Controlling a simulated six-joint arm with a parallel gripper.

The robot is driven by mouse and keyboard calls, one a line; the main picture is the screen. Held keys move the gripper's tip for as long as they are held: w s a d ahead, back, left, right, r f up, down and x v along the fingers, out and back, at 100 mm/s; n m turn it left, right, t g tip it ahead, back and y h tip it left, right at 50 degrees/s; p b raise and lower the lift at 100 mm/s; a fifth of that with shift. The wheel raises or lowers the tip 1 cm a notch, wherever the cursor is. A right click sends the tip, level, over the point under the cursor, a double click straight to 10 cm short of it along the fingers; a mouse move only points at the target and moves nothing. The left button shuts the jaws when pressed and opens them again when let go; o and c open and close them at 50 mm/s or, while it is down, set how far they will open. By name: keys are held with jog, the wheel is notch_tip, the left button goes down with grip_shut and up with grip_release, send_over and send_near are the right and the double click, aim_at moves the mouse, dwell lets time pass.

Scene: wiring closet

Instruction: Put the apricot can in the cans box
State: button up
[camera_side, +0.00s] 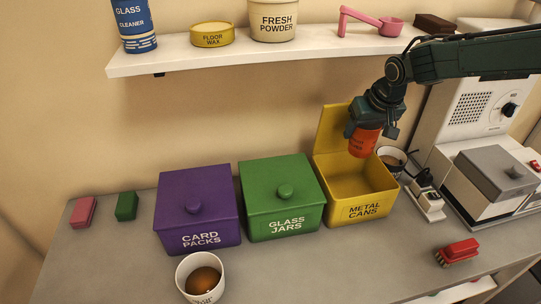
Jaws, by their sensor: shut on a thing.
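The apricot can (362,143) is a small orange-red can with dark lettering too small to read. My gripper (365,130) is shut on it and holds it above the yellow metal cans box (360,213). The cans box stands open on the counter, with its yellow lid raised at the back. The can's lower end is over the box's opening, near its back and right side in the picture. The gripper covers the can's upper part. The visible inside of the box looks empty.
A closed green glass jars box (281,196) and purple card packs box (197,208) stand to the left. A cup (391,160) stands close behind the cans box at right. A white cup (200,279) holds something brown. A red brush (457,252) lies at right. A shelf (185,56) runs above.

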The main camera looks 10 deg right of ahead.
jog(key=shift+f, duration=8.55)
jog(key=shift+f, duration=0.35)
jog(key=o, duration=1.2)
jog(key=shift+o, duration=0.2)
jog(key=shift+f, duration=0.1)
jog(key=v, duration=1.4)
